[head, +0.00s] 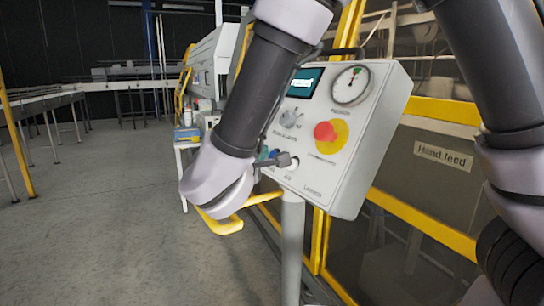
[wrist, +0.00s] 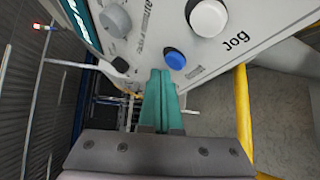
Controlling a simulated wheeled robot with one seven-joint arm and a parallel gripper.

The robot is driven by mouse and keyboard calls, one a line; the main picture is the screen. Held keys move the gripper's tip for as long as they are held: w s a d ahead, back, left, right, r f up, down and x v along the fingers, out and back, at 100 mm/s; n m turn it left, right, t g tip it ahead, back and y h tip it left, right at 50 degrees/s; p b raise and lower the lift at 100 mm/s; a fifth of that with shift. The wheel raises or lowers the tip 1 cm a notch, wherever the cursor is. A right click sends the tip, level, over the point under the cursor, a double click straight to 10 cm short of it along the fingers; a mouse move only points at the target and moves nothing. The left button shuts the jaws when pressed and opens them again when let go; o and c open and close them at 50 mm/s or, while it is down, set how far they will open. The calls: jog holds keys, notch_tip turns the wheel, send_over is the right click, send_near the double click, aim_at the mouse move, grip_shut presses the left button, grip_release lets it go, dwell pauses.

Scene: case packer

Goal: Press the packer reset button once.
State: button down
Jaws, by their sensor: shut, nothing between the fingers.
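The grey control panel (head: 373,112) stands tilted on a post and carries several controls. A blue button (wrist: 175,59) sits low on its face; its small label is too blurred to read. In the head view the blue button (head: 274,154) is mostly hidden behind my arm. My gripper (wrist: 161,72) is shut and empty, with teal fingers. Their tips are right beside the blue button, a little to its left in the wrist view. I cannot tell whether they touch the panel.
A white button (wrist: 208,18) marked Jog is close to the blue one. A grey knob (wrist: 116,20) and black toggle (wrist: 120,65) are nearby. A red stop button (head: 326,131), gauge (head: 351,85) and screen (head: 304,82) are higher up. A yellow guard frame (head: 430,110) stands behind.

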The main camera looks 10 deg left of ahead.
jog(key=shift+w+d+f, duration=0.15)
jog(key=shift+d+f, duration=0.05)
jog(key=shift+w+d+f, duration=0.15)
jog(key=shift+w+d, duration=0.1)
dwell(1.0)
jog(key=shift+s+a+r, duration=0.4)
jog(key=shift+s+a, duration=0.05)
jog(key=shift+a, duration=0.05)
jog(key=shift+s+a+r, duration=0.65)
jog(key=shift+s+a, duration=0.1)
jog(key=shift+a, duration=0.1)
jog(key=shift+s+a+r, duration=0.6)
jog(key=shift+s+a, duration=0.1)
jog(key=shift+a, duration=0.1)
